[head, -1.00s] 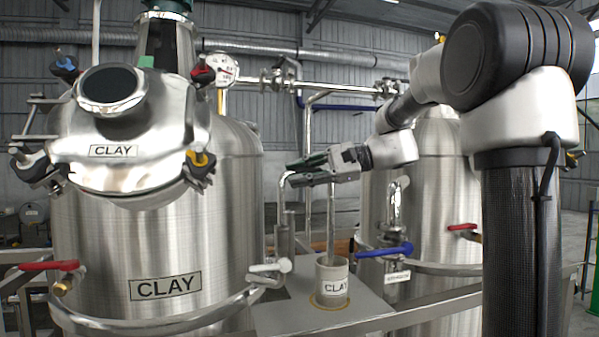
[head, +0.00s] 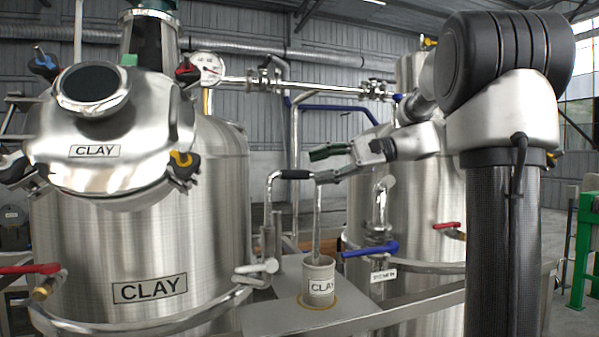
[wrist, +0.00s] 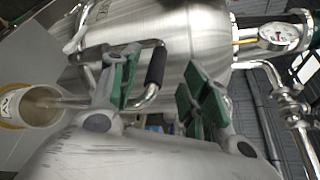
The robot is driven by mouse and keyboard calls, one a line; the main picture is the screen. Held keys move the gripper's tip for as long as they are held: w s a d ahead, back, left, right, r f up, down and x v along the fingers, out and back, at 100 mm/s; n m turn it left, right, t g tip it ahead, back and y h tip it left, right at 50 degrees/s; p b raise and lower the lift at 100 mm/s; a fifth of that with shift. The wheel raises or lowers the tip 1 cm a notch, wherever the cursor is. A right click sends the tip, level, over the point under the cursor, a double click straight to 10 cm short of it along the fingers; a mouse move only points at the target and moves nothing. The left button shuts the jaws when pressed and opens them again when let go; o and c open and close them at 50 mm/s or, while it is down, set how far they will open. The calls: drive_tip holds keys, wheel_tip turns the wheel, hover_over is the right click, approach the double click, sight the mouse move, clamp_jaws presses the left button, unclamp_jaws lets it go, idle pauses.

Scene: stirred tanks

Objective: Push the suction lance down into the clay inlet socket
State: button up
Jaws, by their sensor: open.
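The suction lance (head: 317,225) is a bent metal tube with a black grip (head: 292,174) on its top bend. Its straight shaft stands nearly upright in the grey cup-shaped clay inlet socket (head: 319,283), labelled CLAY. The lower end is hidden inside the socket, so its depth cannot be told. My gripper (head: 326,164) is open at the lance's top, just right of the black grip. In the wrist view, my gripper (wrist: 162,88) has its green-padded fingers spread, with the grip (wrist: 156,64) beyond the gap. The socket (wrist: 38,105) lies at the left there.
The large CLAY tank (head: 140,245) stands left, a second steel tank (head: 430,215) behind right. A blue-handled valve (head: 372,249) is close right of the socket, and a white-handled valve (head: 256,267) to its left. The socket sits on a metal shelf (head: 275,318).

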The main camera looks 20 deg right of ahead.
drive_tip(key=v, duration=0.3)
idle(0.5)
drive_tip(key=s+a+f+n+g+h, duration=0.35)
drive_tip(key=s+f+h, duration=0.35)
drive_tip(key=s+f, duration=0.75)
drive_tip(key=s+d+f+n+t+h, duration=0.2)
drive_tip(key=s+d+f+n+h, duration=0.5)
drive_tip(key=f, duration=0.2)
drive_tip(key=shift+s+d, duration=0.25)
drive_tip(key=shift+s, duration=0.15)
